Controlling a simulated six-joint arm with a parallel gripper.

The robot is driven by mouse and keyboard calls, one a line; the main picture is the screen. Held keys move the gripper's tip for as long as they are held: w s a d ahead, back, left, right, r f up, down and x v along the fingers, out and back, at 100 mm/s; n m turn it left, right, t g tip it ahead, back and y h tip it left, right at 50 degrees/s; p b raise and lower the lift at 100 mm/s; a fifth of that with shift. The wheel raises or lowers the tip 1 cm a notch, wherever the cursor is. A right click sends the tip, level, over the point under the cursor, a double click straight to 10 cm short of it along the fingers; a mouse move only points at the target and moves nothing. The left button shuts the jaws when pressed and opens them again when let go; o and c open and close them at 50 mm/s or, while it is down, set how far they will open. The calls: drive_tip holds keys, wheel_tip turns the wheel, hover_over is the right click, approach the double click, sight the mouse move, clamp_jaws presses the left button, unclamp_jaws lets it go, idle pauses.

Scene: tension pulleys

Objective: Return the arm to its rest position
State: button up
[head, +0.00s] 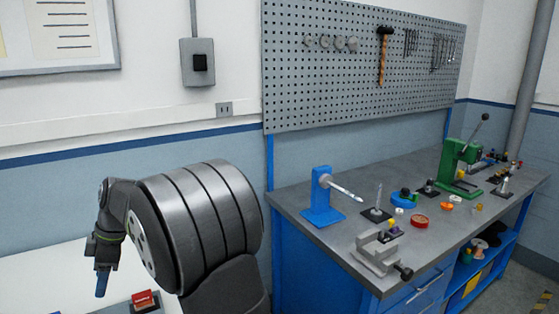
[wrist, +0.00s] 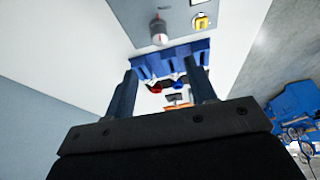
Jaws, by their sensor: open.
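My gripper (head: 102,284) hangs at the far left of the head view, pointing down over a white tabletop (head: 40,268). In the wrist view my gripper (wrist: 163,88) has its two dark blue fingers spread apart, with nothing held between them. My dark arm fills the lower left middle of the head view and hides part of the white tabletop.
A red item (head: 145,299) lies near the gripper. In the wrist view, a blue rack-like object (wrist: 172,60) shows beyond the fingertips. To the right stands a grey-topped workbench (head: 330,235) with a blue stand (head: 322,200), a vise (head: 378,255) and a green press (head: 455,165).

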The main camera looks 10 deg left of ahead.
drive_tip(key=x, duration=1.2)
drive_tip(key=shift+s+f, duration=0.1)
drive_tip(key=shift+f, duration=0.05)
drive_tip(key=shift+a+f+m, duration=0.15)
drive_tip(key=shift+f+m, duration=0.05)
drive_tip(key=shift+m, duration=0.1)
drive_tip(key=shift+r+m+y, duration=0.1)
drive_tip(key=shift+m+y, duration=0.2)
drive_tip(key=shift+m, duration=0.1)
drive_tip(key=shift+m+t, duration=0.5)
drive_tip(key=shift+m, duration=0.7)
drive_tip(key=m+t, duration=0.1)
drive_tip(key=m, duration=0.1)
drive_tip(key=m+t, duration=0.1)
drive_tip(key=m, duration=0.2)
drive_tip(key=shift+y, duration=0.3)
drive_tip(key=shift+m+t, duration=0.9)
drive_tip(key=shift+m, duration=1.5)
drive_tip(key=shift+m+t+h, duration=0.5)
drive_tip(key=shift+m+t, duration=0.1)
drive_tip(key=shift+m, duration=1.2)
drive_tip(key=shift+m, duration=0.3)
drive_tip(key=shift+o, duration=0.4)
